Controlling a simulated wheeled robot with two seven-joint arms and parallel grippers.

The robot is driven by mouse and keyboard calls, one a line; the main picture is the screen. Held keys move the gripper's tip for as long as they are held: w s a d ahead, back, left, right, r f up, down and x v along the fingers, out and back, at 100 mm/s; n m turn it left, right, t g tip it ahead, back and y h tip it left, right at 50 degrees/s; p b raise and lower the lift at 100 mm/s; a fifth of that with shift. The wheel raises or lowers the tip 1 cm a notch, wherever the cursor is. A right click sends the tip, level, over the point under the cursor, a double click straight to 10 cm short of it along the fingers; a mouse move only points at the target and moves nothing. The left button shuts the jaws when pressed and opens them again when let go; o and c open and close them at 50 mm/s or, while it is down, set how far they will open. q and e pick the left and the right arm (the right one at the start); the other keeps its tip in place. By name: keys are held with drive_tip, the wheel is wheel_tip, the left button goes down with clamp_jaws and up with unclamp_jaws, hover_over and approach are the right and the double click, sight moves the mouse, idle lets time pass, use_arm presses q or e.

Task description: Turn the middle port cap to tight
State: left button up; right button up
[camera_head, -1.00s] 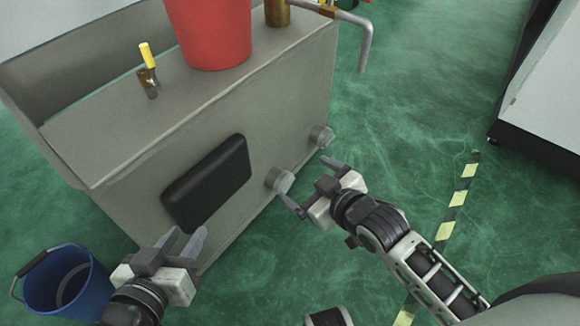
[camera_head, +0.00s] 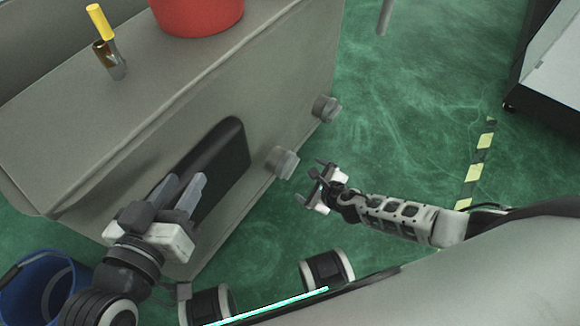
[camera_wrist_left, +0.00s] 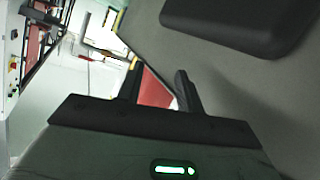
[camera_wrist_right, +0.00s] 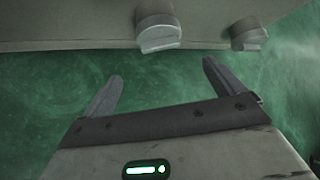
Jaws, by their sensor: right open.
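Two round grey port caps show on the side of the grey tank (camera_head: 290,70), a nearer one (camera_head: 281,162) and a farther one (camera_head: 326,107). They also show in the right wrist view, one (camera_wrist_right: 158,32) near top centre and one (camera_wrist_right: 247,35) to its right. A third cap is not visible, so I cannot tell which is the middle one. My right gripper (camera_head: 310,182) is open and empty, just right of and below the nearer cap, apart from it. My left gripper (camera_head: 184,188) is open and empty in front of the black pad (camera_head: 225,160).
A red bucket (camera_head: 195,12) and a yellow-handled tool (camera_head: 101,24) stand on the tank. A blue bucket (camera_head: 45,290) stands at lower left. Green floor (camera_head: 410,100) is clear to the right, up to a striped floor line (camera_head: 478,160).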

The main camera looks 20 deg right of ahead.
sight(292, 169)
drive_tip(key=b+x, duration=0.6)
drive_tip(key=x, duration=0.3)
drive_tip(key=shift+w+f, duration=0.2)
drive_tip(key=shift+f, duration=0.2)
drive_tip(key=b+x, duration=0.3)
drive_tip(key=x, duration=0.1)
drive_tip(key=shift+a+r+b, duration=0.1)
drive_tip(key=shift+r+b, duration=0.05)
drive_tip(key=shift+b, duration=0.15)
drive_tip(key=shift+w, duration=0.25)
use_arm(q)
wheel_tip(292, 169, up, 10)
drive_tip(key=w+m+t+h, duration=0.2)
drive_tip(key=m+t+h, duration=0.2)
drive_tip(key=t+h, duration=0.2)
drive_tip(key=shift+w+d+m, duration=0.15)
drive_tip(key=shift+d+m, duration=0.1)
drive_tip(key=shift+m, duration=0.15)
use_arm(e)
drive_tip(key=shift+c, duration=0.3)
